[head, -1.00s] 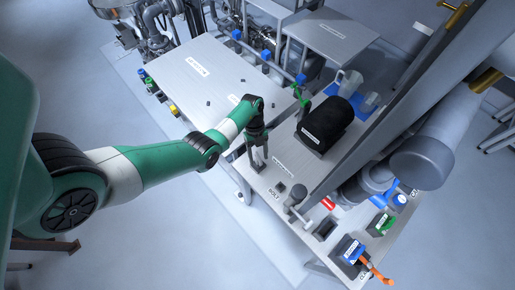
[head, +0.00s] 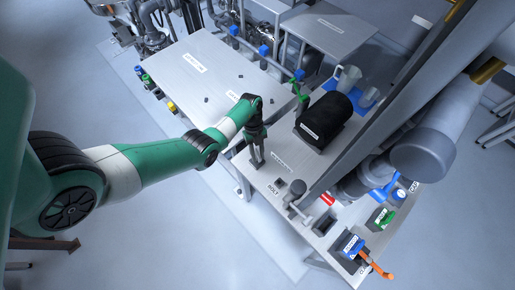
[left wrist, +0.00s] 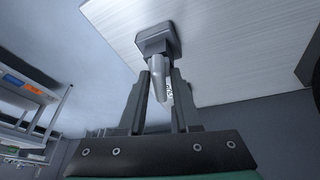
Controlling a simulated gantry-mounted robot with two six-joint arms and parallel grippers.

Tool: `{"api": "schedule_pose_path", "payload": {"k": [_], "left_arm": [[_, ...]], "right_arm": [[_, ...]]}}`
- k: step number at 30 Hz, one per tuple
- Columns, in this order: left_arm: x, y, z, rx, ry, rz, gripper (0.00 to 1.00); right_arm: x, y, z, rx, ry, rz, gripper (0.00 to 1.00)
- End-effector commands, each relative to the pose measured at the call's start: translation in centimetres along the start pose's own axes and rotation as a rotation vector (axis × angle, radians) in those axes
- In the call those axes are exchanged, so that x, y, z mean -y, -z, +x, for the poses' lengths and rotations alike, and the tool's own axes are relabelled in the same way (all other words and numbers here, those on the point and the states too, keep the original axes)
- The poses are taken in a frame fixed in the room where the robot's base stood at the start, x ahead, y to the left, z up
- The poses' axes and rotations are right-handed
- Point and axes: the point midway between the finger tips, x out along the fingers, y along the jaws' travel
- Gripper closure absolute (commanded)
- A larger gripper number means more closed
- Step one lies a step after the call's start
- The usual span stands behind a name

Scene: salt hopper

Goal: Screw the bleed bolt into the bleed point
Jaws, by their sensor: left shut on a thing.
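My left gripper (head: 257,163) points down over the front of the grey table near the BOLT label. In the left wrist view, the two fingers (left wrist: 159,100) are shut on a grey bolt-like piece (left wrist: 157,72), which I take to be the bleed bolt. Its tapered shaft lies between the fingers and its wide angular end (left wrist: 157,40) lies beyond the fingertips, against the pale tabletop. I cannot tell whether that end touches the table. In the head view the piece is too small to make out. The bleed point cannot be identified. My right gripper is not seen.
A dark square block (head: 280,183) is beside the BOLT label. A grey upright post (head: 297,190) stands to its right. A black drum (head: 324,120) lies behind. Blue, green and orange items (head: 352,246) line the right end. The large tabletop (head: 210,75) at back left is mostly clear.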

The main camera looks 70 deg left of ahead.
Motion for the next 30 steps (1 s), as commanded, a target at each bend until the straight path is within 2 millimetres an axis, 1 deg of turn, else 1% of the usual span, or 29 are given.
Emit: {"api": "schedule_pose_path", "payload": {"k": [1, 2, 6, 7, 8, 16, 19, 23, 30], "left_arm": [[0.0, 0.0, 0.0, 0.0, 0.0, 0.0, 1.0], [0.0, 0.0, 0.0, 0.0, 0.0, 0.0, 0.67], [0.0, 0.0, 0.0, 0.0, 0.0, 0.0, 0.41], [0.0, 0.0, 0.0, 0.0, 0.0, 0.0, 0.36], [0.0, 0.0, 0.0, 0.0, 0.0, 0.0, 0.33], [0.0, 0.0, -0.1, 0.0, 0.0, 0.0, 0.33], [0.1, 0.0, -0.9, 0.001, 0.002, 0.0, 0.33], [0.1, 0.1, -3.4, 0.002, 0.004, 0.0, 0.33], [0.1, 0.1, -9.0, 0.002, 0.003, 0.0, 0.33]], "right_arm": [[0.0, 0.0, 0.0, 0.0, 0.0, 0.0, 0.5], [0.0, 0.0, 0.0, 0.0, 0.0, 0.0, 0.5], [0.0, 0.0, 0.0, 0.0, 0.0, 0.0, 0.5], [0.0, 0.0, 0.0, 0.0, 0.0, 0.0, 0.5], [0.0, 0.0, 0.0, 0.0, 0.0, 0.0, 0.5], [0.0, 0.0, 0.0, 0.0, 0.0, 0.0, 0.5], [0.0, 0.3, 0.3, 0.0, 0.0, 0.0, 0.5], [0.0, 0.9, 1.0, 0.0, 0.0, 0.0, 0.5], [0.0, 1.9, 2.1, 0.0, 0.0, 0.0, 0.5]]}}
